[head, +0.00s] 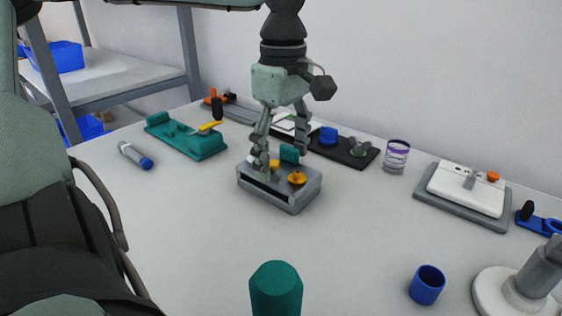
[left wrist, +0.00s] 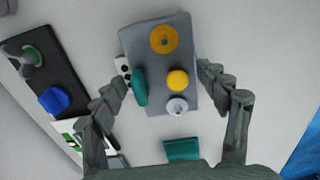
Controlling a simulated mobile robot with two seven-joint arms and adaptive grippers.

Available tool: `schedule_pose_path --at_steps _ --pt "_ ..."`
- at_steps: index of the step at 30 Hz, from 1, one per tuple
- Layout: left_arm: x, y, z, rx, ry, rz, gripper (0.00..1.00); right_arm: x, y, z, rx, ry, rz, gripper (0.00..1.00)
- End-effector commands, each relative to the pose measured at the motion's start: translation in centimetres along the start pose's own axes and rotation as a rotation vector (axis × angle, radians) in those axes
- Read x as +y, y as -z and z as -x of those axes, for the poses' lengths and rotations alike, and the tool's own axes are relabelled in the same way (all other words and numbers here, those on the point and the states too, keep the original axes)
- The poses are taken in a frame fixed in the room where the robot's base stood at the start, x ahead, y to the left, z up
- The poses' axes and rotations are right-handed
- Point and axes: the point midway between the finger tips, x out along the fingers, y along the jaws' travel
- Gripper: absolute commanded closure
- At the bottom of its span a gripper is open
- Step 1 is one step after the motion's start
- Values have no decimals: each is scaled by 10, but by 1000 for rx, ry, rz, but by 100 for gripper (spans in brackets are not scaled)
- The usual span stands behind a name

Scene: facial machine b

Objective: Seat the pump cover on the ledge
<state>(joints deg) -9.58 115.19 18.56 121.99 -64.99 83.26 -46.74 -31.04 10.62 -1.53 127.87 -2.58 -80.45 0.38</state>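A grey box-shaped unit (head: 280,192) sits mid-table; it also fills the upper left wrist view (left wrist: 185,52). On it are a yellow disc (left wrist: 164,39), a yellow round knob (left wrist: 177,80) and a silver knob (left wrist: 177,106). An upright teal piece (head: 289,153) stands at its back right, seen as an oval (left wrist: 140,86) from the wrist. I cannot tell which part is the pump cover or the ledge. My left gripper (head: 283,155) points down over the unit, open, holding nothing visible. My right gripper is not in view.
A teal tray (head: 190,137) lies back left, a black tray (head: 345,151) back right, and a white device (head: 466,188) farther right. A teal cylinder (head: 276,290) and blue cup (head: 427,285) stand in front. The table left of the cylinder is clear.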

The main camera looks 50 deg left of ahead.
Motion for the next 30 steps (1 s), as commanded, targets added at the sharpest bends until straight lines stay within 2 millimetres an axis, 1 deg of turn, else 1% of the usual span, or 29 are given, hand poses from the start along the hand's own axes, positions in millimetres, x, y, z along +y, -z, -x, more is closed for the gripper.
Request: schedule_pose_path --at_steps 8,11,14,24,27,30 --pt "0 0 0 0 1 0 23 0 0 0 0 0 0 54" --pt "0 0 6 1 -1 0 23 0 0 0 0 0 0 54" --pt "1 0 20 0 -5 1 23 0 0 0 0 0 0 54" --pt "1 0 91 2 -3 1 23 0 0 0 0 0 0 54" --pt "0 0 105 1 -2 2 23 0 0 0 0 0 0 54" --pt "0 0 115 1 -2 1 23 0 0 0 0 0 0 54"
